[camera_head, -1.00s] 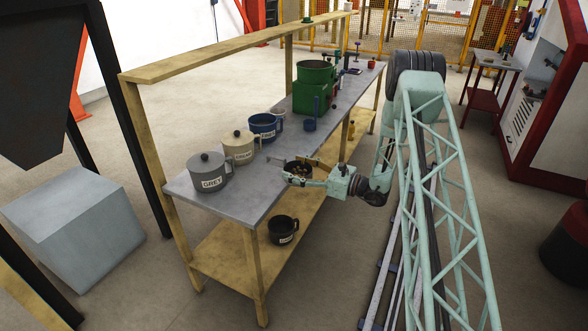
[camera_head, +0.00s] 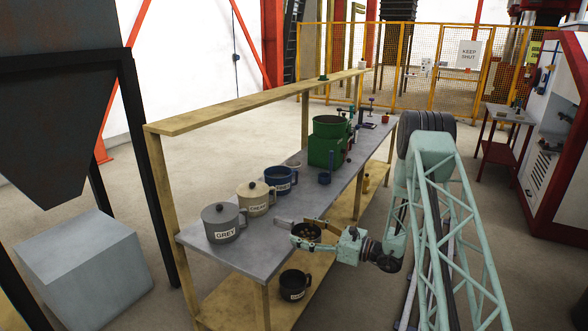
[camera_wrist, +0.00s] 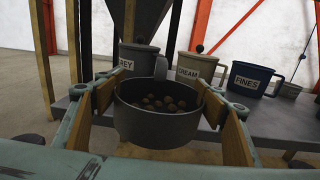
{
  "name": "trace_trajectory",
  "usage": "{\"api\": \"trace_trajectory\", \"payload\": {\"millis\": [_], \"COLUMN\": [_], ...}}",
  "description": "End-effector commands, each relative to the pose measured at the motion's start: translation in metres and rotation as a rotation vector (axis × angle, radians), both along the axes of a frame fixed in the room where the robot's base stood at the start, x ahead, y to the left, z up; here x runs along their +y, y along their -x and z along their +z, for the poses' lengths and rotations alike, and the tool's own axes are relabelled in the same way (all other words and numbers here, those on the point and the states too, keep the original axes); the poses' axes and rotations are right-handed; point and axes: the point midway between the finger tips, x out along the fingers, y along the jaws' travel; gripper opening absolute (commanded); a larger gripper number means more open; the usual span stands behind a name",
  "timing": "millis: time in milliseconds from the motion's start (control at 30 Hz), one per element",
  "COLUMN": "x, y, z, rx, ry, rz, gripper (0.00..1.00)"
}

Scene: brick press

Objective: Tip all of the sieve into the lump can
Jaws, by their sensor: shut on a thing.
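My gripper (camera_head: 309,231) is shut on the dark round sieve, its wooden-padded fingers on either side. The sieve (camera_wrist: 152,129) shows in the wrist view with several brown lumps (camera_wrist: 165,103) inside and its rim about level. In the head view the sieve is at the front edge of the bench, near bench-top height. A dark can (camera_head: 294,285) with a small white label stands on the lower shelf, below the sieve and a little left of it in the picture. Its label is too small to read, and its inside is dark. It is not seen in the wrist view.
On the bench top (camera_head: 262,238) stand a lidded grey can (camera_head: 222,225), a lidded cream can (camera_head: 256,200) and a blue FINES can (camera_head: 281,180). A green machine (camera_head: 326,142) stands farther back. The lower shelf (camera_head: 235,306) is below the bench front.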

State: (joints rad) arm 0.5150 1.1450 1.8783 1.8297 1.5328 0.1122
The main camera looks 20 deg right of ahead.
Motion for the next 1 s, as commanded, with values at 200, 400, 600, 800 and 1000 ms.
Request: {"api": "trace_trajectory", "payload": {"millis": [200,400,600,800,1000], "x": [0.036,0.068,0.093,0.109,0.113], "y": [0.034,0.066,0.095,0.112,0.117], "z": [-0.006,-0.009,-0.009,-0.008,-0.008], "rx": [0.002,0.003,-0.001,-0.002,-0.005], "ry": [-0.001,-0.001,-0.005,-0.007,-0.008], "rz": [0.048,0.092,0.128,0.15,0.156], "gripper": [0.45,0.45,0.45,0.45,0.45]}}
